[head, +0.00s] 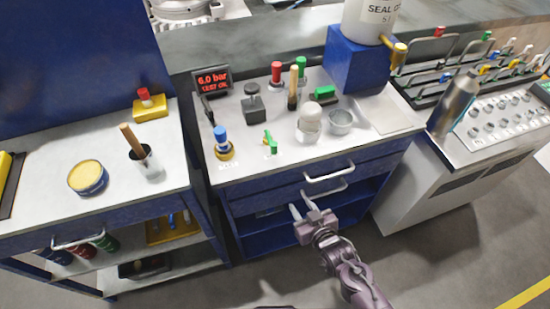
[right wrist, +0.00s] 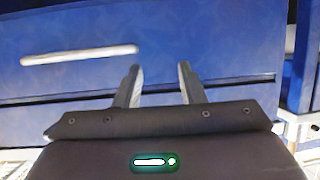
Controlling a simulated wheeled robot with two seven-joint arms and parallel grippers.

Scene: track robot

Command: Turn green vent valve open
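A small green lever valve (head: 271,143) stands near the front edge of the middle bench's grey top, just right of a blue-capped fitting with a brass base (head: 223,145). It looks like the vent valve; its label is too small to read. My right gripper (head: 301,206) is in front of the bench, below the top and near the drawer fronts, apart from the valve. In the right wrist view its two fingers (right wrist: 158,82) are spread with nothing between them. My left gripper is not in view.
A display reading 6.0 bar (head: 212,80) stands behind the valve. A clear dome (head: 309,122) and metal cup (head: 341,122) stand to its right. Drawer handles (head: 330,172) stick out at the bench front. A side bench (head: 60,205) is at left, a control console (head: 500,130) at right.

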